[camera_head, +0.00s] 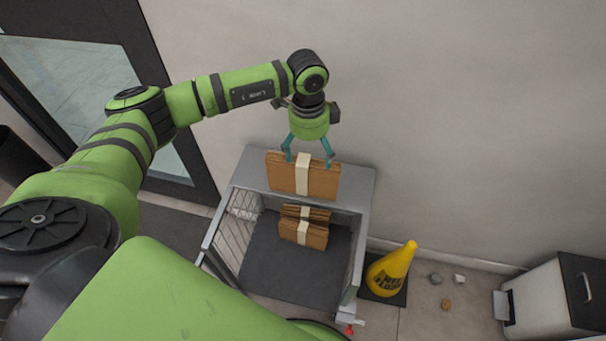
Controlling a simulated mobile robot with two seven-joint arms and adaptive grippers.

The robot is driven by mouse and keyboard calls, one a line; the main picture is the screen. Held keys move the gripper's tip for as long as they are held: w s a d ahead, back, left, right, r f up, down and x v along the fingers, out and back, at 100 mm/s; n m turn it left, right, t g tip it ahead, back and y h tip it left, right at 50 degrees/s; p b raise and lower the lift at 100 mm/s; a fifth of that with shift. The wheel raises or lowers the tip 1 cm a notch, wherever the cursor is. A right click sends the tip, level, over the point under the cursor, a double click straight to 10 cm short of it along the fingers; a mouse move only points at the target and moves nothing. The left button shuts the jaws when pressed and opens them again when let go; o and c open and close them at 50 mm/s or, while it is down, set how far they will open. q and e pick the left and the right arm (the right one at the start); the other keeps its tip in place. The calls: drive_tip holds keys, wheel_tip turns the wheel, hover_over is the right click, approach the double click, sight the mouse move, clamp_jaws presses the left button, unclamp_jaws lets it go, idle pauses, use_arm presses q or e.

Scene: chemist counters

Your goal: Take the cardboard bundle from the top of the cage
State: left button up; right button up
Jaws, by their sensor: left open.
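The cardboard bundle (283,178) is a flat brown stack with a white band around its middle. It stands on the grey top of the cage (355,185), near the wall. My left gripper (308,158) is open at the bundle's upper edge, pointing down, with one teal finger on each side of the white band. I cannot tell whether the fingers touch the cardboard. My right gripper is not in view.
More banded cardboard (303,233) lies inside the cage, below its top. A yellow cone (391,270) stands right of the cage, with small crumpled bits on the floor beyond it. A white bin (540,303) is at far right. A plain wall rises close behind the cage.

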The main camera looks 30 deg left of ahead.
sight(302, 163)
use_arm(q)
drive_tip(key=shift+a+f+n+y, duration=0.1)
drive_tip(key=shift+a+n+y, duration=0.2)
drive_tip(key=shift+a, duration=0.45)
drive_tip(key=shift+a+f, duration=0.15)
drive_tip(key=shift+f, duration=0.2)
drive_tip(key=f+p, duration=0.1)
drive_tip(key=f, duration=0.5)
drive_tip(key=shift+a+p, duration=0.2)
drive_tip(key=shift+p, duration=0.2)
drive_tip(key=shift+r, duration=0.1)
drive_tip(key=c, duration=1.8)
